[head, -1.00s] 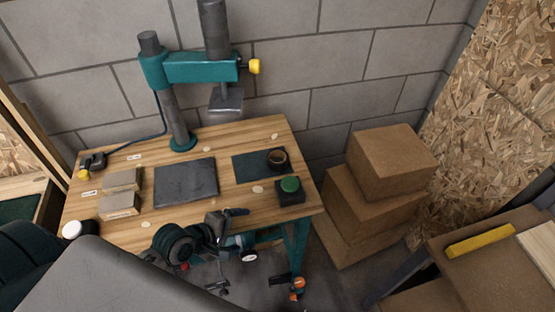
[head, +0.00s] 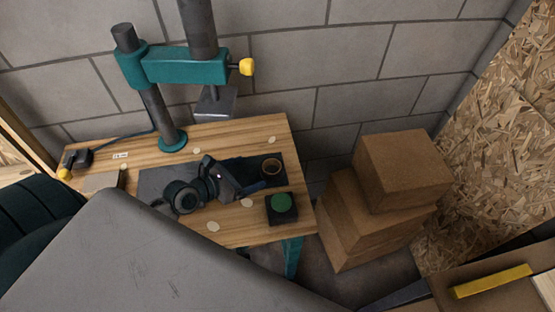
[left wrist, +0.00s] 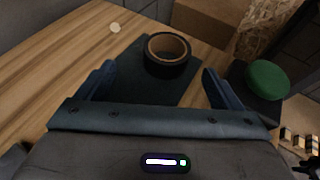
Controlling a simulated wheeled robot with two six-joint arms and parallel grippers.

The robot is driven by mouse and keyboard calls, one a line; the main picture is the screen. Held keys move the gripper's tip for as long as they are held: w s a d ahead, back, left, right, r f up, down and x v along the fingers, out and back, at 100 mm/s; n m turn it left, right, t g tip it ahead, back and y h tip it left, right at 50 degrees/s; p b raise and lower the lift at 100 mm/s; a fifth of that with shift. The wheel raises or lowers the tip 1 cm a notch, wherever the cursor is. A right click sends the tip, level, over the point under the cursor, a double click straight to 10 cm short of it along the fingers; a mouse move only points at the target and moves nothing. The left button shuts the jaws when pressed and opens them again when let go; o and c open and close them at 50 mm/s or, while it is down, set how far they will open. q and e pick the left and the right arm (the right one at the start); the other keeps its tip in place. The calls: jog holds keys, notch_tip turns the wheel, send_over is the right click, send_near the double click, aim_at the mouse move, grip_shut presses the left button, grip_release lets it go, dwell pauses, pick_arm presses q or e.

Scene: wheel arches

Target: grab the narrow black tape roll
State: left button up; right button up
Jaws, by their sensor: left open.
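The narrow black tape roll (head: 271,167) lies flat on a dark mat (head: 240,166) on the wooden workbench, its tan core showing. In the left wrist view the roll (left wrist: 168,54) is ahead of my left gripper, centred between its two fingers but beyond the fingertips. My left gripper (left wrist: 160,82) is open and empty. In the head view my left gripper (head: 252,187) is over the bench, just left of and nearer than the roll, apart from it. My right gripper is not in view.
A black box with a green button (head: 282,206) stands close to the roll on the near side. A teal press (head: 180,68) rises at the back of the bench. Stacked cardboard boxes (head: 385,190) stand right of the bench.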

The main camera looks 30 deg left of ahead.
aim_at(279, 165)
pick_arm(q)
jog(key=x, duration=0.4)
jog(key=shift+d, duration=0.2)
jog(key=shift+w+d+f, duration=0.15)
jog(key=shift+w, duration=0.1)
jog(key=shift+x, duration=0.75)
jog(key=shift+w+d+f, duration=0.4)
jog(key=shift+w+d, duration=0.05)
jog(key=shift+w, duration=0.1)
jog(key=shift+w+d+f, duration=0.35)
jog(key=shift+w+d, duration=0.15)
jog(key=shift+w, duration=0.1)
jog(key=shift+w+f, duration=0.1)
jog(key=shift+w, duration=0.1)
jog(key=shift+s, duration=0.1)
jog(key=c, duration=1)
jog(key=shift+c, duration=0.4)
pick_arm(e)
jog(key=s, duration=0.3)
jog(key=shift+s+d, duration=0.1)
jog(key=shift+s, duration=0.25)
